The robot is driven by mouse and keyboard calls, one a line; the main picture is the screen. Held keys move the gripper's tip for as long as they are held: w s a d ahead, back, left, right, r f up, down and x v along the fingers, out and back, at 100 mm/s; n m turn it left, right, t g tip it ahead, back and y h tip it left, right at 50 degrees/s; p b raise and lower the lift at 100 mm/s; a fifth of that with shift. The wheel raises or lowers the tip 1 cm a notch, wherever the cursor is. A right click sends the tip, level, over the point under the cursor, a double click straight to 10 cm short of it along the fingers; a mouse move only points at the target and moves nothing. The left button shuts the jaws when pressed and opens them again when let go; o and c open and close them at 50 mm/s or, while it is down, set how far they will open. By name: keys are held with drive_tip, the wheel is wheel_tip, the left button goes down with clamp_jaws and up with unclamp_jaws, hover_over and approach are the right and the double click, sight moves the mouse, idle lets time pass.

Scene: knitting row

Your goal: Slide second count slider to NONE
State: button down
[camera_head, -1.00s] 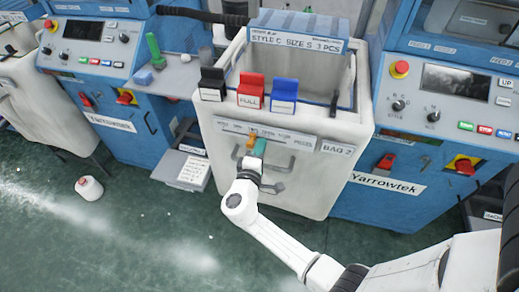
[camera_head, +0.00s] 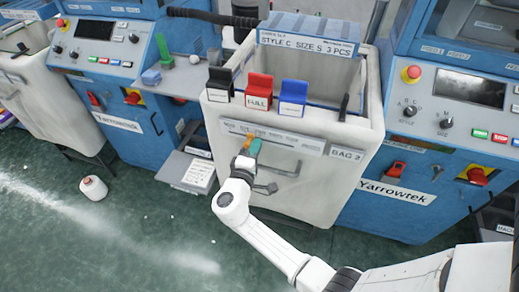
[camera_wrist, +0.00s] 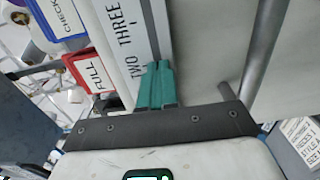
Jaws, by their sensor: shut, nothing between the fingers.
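The count strip (camera_head: 285,139) is a pale label rail across the front of the white BAG 2 bin. A small orange slider (camera_head: 247,139) sits on its left half. My gripper (camera_head: 256,146) has teal fingers, shut and empty, at the strip just right of the orange slider; touching or a thin gap, I cannot tell. In the wrist view my closed fingers (camera_wrist: 156,84) are over the strip (camera_wrist: 136,30), beside the words TWO and THREE. The slider does not show there, and the NONE mark cannot be made out.
Bar handles (camera_head: 280,168) stick out just below the strip. Black, red FULL (camera_head: 259,89) and blue (camera_head: 293,97) clips hang on the bin's rim above. Blue machines (camera_head: 385,200) stand on both sides. A white cone (camera_head: 93,188) lies on the open floor at left.

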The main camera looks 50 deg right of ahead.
sight(244, 135)
drive_tip(key=shift+w+a+f+b, duration=0.1)
drive_tip(key=shift+w+a+b, duration=0.3)
drive_tip(key=shift+w+b, duration=0.5)
drive_tip(key=shift+w+a+r+b, duration=0.1)
drive_tip(key=shift+w+a+b, duration=0.4)
drive_tip(key=shift+w, duration=0.65)
drive_tip(key=shift+w+a+f+b, duration=0.1)
drive_tip(key=shift+w+a+b, duration=0.15)
drive_tip(key=shift+w+b, duration=0.7)
drive_tip(key=shift+s+d+p, duration=0.25)
drive_tip(key=shift+s+p, duration=0.05)
drive_tip(key=shift+s, duration=0.3)
drive_tip(key=v, duration=0.8)
